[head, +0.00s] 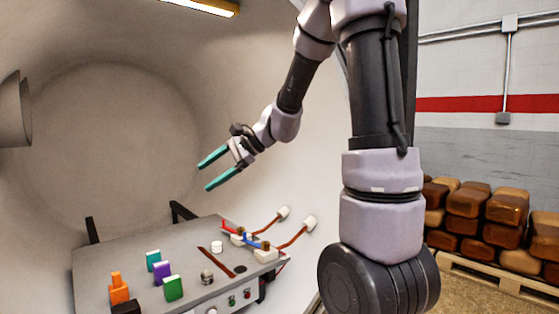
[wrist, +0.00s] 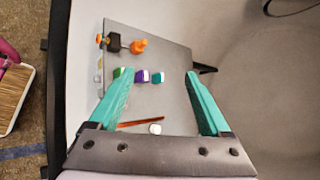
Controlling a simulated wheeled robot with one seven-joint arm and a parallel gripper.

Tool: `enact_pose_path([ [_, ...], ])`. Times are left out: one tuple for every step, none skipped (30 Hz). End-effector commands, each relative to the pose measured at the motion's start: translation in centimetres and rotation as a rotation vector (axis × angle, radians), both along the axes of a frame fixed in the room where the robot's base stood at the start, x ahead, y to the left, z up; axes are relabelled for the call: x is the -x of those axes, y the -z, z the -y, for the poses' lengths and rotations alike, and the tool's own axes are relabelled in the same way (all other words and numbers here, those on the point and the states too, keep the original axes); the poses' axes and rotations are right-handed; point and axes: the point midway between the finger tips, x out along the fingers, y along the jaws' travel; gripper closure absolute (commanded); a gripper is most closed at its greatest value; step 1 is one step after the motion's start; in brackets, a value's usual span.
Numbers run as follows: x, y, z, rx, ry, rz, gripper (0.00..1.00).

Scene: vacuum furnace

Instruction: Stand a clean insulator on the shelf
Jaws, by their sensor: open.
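My gripper (head: 204,177) is open and empty, its two teal fingers in the air above the grey shelf (head: 95,262) inside the furnace. A small white cylinder (head: 217,246), which looks like a clean insulator, stands on the shelf near its back right. The wrist view shows the white cylinder (wrist: 155,128) close to the gripper's palm, between the finger bases. A greyer, darker-marked cylinder (head: 207,277) stands nearer the front edge; it may be a stained insulator. The shelf also shows in the wrist view (wrist: 172,50), beyond the open fingers (wrist: 157,78).
Orange (head: 119,290), teal (head: 153,261), purple (head: 162,273) and green (head: 173,288) pieces stand on the shelf's left and middle. A brown strip (head: 217,262) lies right of them. Red and blue parts with white-ended copper leads (head: 292,238) crowd the right edge.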

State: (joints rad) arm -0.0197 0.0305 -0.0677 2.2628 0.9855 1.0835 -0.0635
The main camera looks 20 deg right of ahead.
Motion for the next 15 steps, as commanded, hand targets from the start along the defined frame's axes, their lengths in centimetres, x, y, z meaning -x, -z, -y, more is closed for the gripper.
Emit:
enact_pose_path([
  [2.3,-1.4,0.4,0.069,-0.050,0.055,0.18],
  [3.6,-1.8,0.8,0.115,-0.079,0.085,0.18],
  [5.2,-2.4,1.3,0.179,-0.118,0.125,0.18],
  [6.5,-2.7,1.7,0.227,-0.146,0.155,0.18],
  [7.7,-3.1,2.2,0.277,-0.172,0.185,0.18],
  [9.2,-3.4,2.9,0.344,-0.206,0.226,0.18],
  [10.3,-3.7,3.5,0.396,-0.229,0.257,0.18],
  [11.4,-3.9,4.1,0.449,-0.251,0.287,0.18],
  [12.7,-4.2,5.0,0.520,-0.277,0.328,0.18],
  [13.6,-4.4,5.6,0.572,-0.295,0.357,0.18],
  [14.5,-4.5,6.3,0.622,-0.311,0.384,0.18],
  [15.5,-4.8,7.2,0.689,-0.330,0.420,0.18],
  [16.2,-4.9,7.8,0.735,-0.343,0.445,0.18],
  [16.9,-5.0,8.3,0.779,-0.354,0.466,0.18],
  [17.6,-5.2,9.0,0.831,-0.365,0.493,0.18],
])
